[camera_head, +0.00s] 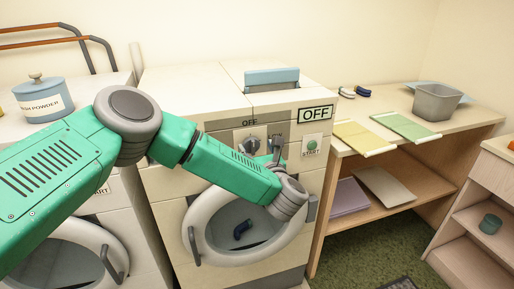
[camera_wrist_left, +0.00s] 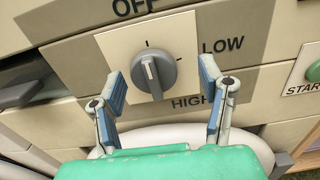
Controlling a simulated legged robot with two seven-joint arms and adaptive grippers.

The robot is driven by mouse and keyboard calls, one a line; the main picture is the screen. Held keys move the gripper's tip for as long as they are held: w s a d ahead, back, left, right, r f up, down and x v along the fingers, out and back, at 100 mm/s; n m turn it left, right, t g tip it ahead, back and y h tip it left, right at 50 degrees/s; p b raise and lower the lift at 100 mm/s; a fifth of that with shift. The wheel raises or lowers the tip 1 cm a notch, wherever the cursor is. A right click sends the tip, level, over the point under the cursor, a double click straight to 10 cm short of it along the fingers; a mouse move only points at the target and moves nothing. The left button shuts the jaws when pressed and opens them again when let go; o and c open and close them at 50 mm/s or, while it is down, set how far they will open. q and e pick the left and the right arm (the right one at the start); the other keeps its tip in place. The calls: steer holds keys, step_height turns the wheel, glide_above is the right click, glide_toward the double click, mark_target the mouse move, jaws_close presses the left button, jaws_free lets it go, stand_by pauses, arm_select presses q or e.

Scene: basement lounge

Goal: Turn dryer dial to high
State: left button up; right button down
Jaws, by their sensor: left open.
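The dryer (camera_head: 225,85) stands in the middle of the head view, with its round door below a control panel. Its grey dial (camera_wrist_left: 154,74) sits on a light plate, with OFF above, LOW at right and HIGH below right. The dial's white mark points up, roughly toward OFF. The dial also shows in the head view (camera_head: 249,146), beside my left gripper (camera_head: 275,148). In the left wrist view my left gripper (camera_wrist_left: 162,84) is open, its two blue-padded fingers on either side of the dial, with gaps between. Contact is not visible. My right gripper is out of view.
A green START button (camera_head: 311,145) is right of the dial. A second machine with a soap powder jar (camera_head: 42,102) stands at left. A wooden shelf (camera_head: 470,120) with folded cloths and a grey bin (camera_head: 436,101) stands at right.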

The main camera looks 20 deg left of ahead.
arm_select(q)
steer(key=shift+w+a+f, duration=0.1)
steer(key=shift+a, duration=0.6)
steer(key=c, duration=1)
steer(key=shift+c, duration=0.6)
steer(key=shift+d, duration=0.35)
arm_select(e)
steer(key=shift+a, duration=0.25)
